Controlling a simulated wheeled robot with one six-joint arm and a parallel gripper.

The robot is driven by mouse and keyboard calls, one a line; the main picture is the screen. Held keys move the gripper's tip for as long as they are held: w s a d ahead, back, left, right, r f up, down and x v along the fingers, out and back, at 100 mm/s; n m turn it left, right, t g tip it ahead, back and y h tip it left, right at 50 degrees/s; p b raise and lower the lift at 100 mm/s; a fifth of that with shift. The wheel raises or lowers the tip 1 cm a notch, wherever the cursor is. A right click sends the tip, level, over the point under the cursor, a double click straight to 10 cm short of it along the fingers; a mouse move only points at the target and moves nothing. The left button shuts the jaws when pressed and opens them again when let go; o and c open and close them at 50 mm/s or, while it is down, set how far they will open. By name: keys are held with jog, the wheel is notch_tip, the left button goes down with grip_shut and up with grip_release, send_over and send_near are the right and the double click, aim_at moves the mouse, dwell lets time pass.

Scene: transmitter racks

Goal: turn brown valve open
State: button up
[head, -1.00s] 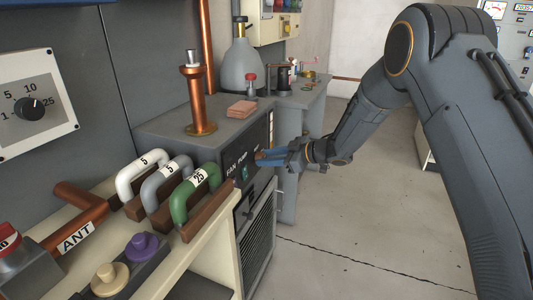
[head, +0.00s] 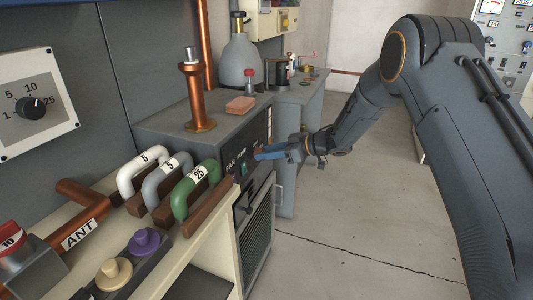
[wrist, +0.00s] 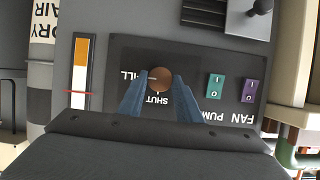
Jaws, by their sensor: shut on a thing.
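The brown valve (wrist: 159,80) is a round knob on a dark panel in the wrist view. A short pale mark shows on its left side. Upside-down lettering reads "SHUT" beside it, and a partly covered word ends in "ILL". My gripper (wrist: 158,88) has its two blue fingers on either side of the knob and is shut on it. In the head view, my gripper (head: 261,154) is at the front of the grey cabinet, and its fingers mostly hide the knob.
A green switch (wrist: 216,87) and a purple switch (wrist: 248,90) are beside the knob. A gauge strip (wrist: 79,72) is on the other side. Coloured handles (head: 195,187) stand on the near bench. Open floor (head: 350,230) lies to the right.

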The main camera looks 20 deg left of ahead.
jog(key=o, duration=1)
jog(key=shift+o, duration=0.2)
jog(key=v, duration=0.7)
jog(key=shift+d+b, duration=0.3)
jog(key=shift+d, duration=0.1)
jog(key=shift+r, duration=0.25)
